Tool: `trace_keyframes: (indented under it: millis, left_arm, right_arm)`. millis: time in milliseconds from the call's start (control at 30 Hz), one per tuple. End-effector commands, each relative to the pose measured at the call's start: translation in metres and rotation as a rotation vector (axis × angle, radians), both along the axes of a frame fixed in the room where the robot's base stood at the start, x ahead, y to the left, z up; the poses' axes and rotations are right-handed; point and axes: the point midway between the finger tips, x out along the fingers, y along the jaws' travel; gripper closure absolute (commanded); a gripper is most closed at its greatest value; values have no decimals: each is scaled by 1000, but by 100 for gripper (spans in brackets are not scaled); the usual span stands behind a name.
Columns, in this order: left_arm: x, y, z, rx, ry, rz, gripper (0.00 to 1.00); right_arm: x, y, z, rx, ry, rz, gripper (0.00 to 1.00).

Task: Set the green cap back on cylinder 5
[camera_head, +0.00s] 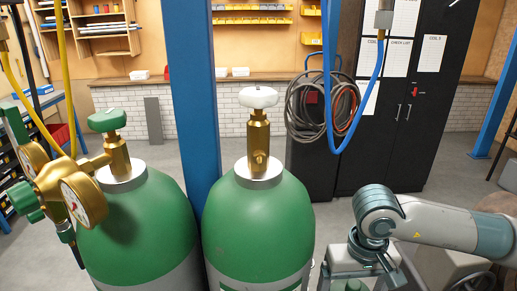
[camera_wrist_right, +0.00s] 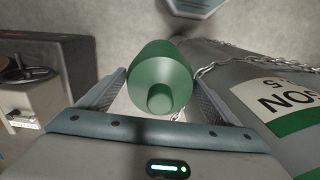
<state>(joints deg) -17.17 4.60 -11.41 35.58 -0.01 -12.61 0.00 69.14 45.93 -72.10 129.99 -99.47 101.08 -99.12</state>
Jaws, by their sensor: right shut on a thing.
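The green cap (camera_wrist_right: 163,78) is between the fingers of my right gripper (camera_wrist_right: 152,95), which is shut on it. In the head view the gripper (camera_head: 362,280) is low at the right of the middle cylinder, and a bit of the cap (camera_head: 355,286) shows at the bottom edge. The middle green cylinder (camera_head: 258,222) stands upright with a bare brass valve (camera_head: 258,140) and white handwheel (camera_head: 258,97). A cylinder label (camera_wrist_right: 280,105) in the wrist view ends in a 5; which head-view cylinder it belongs to is not certain. My left gripper is out of view.
A left green cylinder (camera_head: 140,225) carries a brass regulator with gauges (camera_head: 82,200). A blue post (camera_head: 196,100) stands behind the cylinders. A chain (camera_wrist_right: 240,62) runs by the labelled cylinder. A blue hose (camera_head: 330,100) hangs at the right, before coiled cables (camera_head: 300,110) and a black cabinet (camera_head: 400,130).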

Motion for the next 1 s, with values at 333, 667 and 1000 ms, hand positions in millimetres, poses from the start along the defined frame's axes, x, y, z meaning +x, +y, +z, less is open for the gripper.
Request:
trace_keyframes:
  millis: [333, 667, 1000]
  left_arm:
    - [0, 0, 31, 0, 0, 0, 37]
    - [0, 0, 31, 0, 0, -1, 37]
    - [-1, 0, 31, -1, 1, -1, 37]
  right_arm:
    - [1, 0, 32, -2, -5, 3, 50]
    - [1, -1, 32, -2, -4, 0, 50]
    - [-1, 10, 105, 1, -8, -22, 50]
